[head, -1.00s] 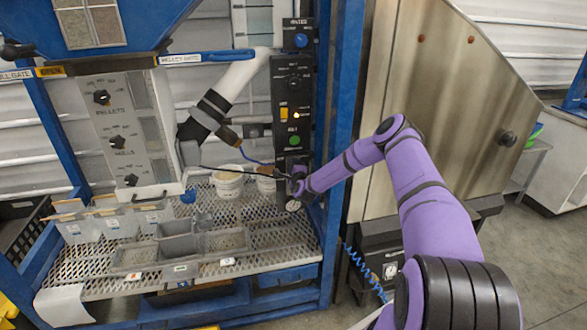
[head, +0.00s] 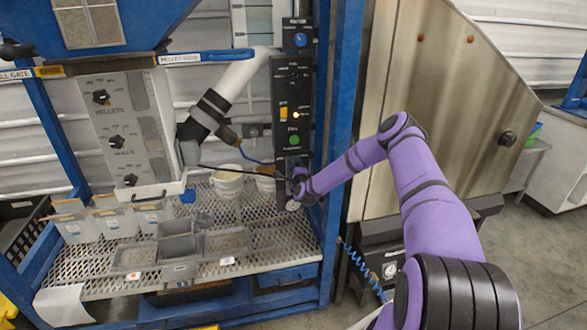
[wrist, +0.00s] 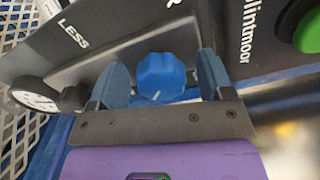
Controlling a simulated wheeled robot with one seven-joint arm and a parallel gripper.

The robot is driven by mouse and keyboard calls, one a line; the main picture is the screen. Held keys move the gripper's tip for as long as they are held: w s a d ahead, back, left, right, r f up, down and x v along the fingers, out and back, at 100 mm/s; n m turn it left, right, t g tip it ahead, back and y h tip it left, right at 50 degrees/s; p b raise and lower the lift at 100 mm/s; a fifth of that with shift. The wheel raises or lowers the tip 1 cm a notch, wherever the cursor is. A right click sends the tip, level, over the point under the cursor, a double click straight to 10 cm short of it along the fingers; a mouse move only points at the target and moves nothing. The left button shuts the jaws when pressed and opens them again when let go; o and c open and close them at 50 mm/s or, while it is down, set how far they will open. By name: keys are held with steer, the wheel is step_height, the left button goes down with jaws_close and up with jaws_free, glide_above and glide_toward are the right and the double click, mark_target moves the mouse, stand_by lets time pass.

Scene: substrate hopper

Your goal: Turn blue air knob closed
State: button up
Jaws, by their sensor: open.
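The blue air knob (wrist: 161,77) is a lobed blue knob with a white mark near its lower edge. In the wrist view it sits between the two blue-grey fingers of my gripper (wrist: 162,66), with a visible gap on each side. My gripper is open around the knob and does not appear to grip it. In the head view my gripper (head: 298,182) is at the lower end of the black control panel (head: 291,90), and the knob is hidden behind it.
A round gauge (wrist: 36,101) is left of the knob, beside a black round part (wrist: 72,98). A green button (wrist: 307,32) is at upper right. Another blue knob (head: 300,40) tops the panel. A blue frame post (head: 342,120) stands right of the panel. White buckets (head: 228,183) stand on the mesh shelf.

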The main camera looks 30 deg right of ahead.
steer(key=v, duration=0.9)
steer(key=w+a+r+n+g+y, duration=0.1)
steer(key=a+r+n+g+y, duration=0.15)
steer(key=a+r+n, duration=0.35)
steer(key=a+r+n+g+y, duration=0.1)
steer(key=a+r+n+y, duration=0.3)
steer(key=r, duration=0.5)
steer(key=s+a+r+n+g+h, duration=0.1)
steer(key=s+a+r+n+g, duration=0.3)
steer(key=s+r, duration=0.6)
steer(key=s+a+r+n+g+h, duration=0.15)
steer(key=s+r+n, duration=0.5)
steer(key=r, duration=0.65)
steer(key=s+a+r+n+g, duration=0.1)
steer(key=s+r, duration=0.1)
steer(key=s, duration=0.9)
steer(key=s+a+r+n+g, duration=0.1)
steer(key=s+r, duration=0.2)
steer(key=s, duration=0.8)
steer(key=s+a+r+n+g+y, duration=0.1)
steer(key=s+a+r, duration=0.1)
steer(key=s, duration=0.9)
steer(key=shift+s+r, duration=0.2)
steer(key=shift+r, duration=0.05)
